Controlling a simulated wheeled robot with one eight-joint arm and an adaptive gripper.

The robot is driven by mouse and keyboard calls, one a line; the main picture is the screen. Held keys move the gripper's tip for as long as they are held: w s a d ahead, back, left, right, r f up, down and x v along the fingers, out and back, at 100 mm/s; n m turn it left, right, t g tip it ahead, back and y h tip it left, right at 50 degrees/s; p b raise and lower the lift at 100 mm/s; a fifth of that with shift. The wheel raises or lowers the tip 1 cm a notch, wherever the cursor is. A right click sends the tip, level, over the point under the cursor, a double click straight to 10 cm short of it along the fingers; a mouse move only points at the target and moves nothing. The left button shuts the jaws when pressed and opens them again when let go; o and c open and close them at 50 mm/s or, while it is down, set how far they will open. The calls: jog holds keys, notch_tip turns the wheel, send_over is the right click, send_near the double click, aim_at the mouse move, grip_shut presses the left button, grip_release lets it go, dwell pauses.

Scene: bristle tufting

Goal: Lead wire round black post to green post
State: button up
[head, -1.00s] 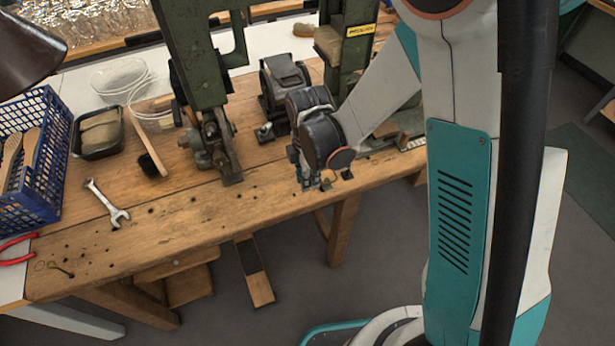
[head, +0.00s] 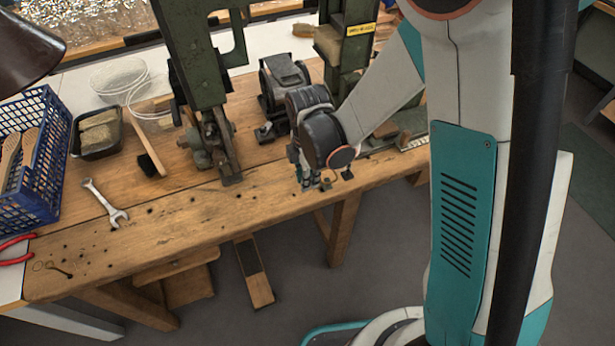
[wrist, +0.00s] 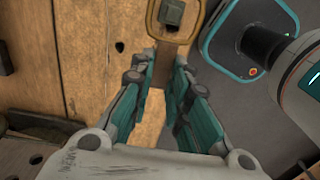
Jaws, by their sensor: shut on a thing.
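My gripper (head: 308,184) is low over the front edge of the wooden bench. In the head view, a small black piece (head: 347,174) stands just right of my gripper at the bench edge. I cannot tell whether it is the black post.
The bench (head: 270,190) has a green machine (head: 190,50) left of my gripper and a dark motor (head: 285,78) behind it. A wrench (head: 105,203), a brush (head: 150,160) and a blue basket (head: 30,200) lie farther left. The front middle of the bench is clear.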

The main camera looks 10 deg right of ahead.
jog(key=shift+f, duration=0.15)
jog(key=shift+f+b, duration=0.35)
jog(key=shift+b, duration=0.15)
jog(key=shift+f+b, duration=1.45)
jog(key=shift+f, duration=0.05)
dwell(0.5)
jog(key=o, duration=0.9)
jog(key=shift+c, duration=0.2)
jog(key=o, duration=0.4)
